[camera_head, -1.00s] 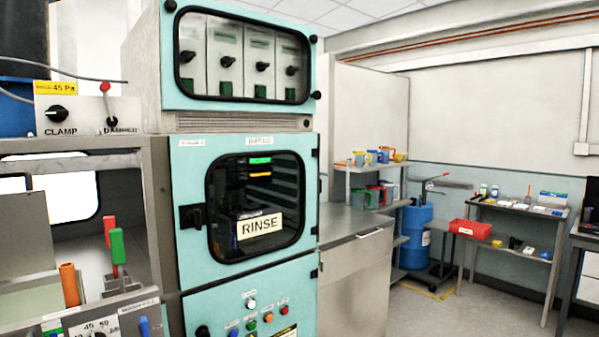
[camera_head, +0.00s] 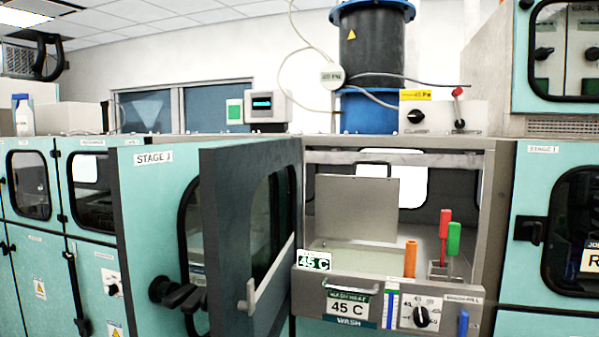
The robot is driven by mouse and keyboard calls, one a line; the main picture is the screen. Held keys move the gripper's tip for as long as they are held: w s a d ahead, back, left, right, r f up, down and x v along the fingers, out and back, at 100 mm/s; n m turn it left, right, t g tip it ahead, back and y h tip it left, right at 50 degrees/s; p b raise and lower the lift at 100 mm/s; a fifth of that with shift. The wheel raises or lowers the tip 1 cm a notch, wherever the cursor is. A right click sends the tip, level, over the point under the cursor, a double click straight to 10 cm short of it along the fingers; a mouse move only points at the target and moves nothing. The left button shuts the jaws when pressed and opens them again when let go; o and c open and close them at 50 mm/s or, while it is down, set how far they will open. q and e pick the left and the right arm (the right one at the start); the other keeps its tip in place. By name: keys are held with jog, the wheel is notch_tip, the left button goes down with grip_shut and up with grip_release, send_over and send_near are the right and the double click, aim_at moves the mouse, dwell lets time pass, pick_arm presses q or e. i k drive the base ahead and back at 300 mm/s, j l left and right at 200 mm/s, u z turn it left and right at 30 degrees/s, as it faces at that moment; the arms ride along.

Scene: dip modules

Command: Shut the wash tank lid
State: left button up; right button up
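The wash module stands right of centre in the head view, with a grey front panel (camera_head: 385,298) marked WASH and 45 C. Inside the chamber, a flat grey lid (camera_head: 357,212) stands raised, nearly upright, at the back of the wash tank (camera_head: 375,249). The tank's opening shows below the lid, partly hidden by the front panel. Neither of my grippers is in view.
The open door juts toward me on the left of the chamber. An orange handle (camera_head: 410,258), a red handle (camera_head: 445,223) and a green handle (camera_head: 454,238) stand at the chamber's right front. The rinse module (camera_head: 550,190) is at the right, shut.

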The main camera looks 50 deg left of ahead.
aim_at(353, 207)
jog(key=u, duration=1.4)
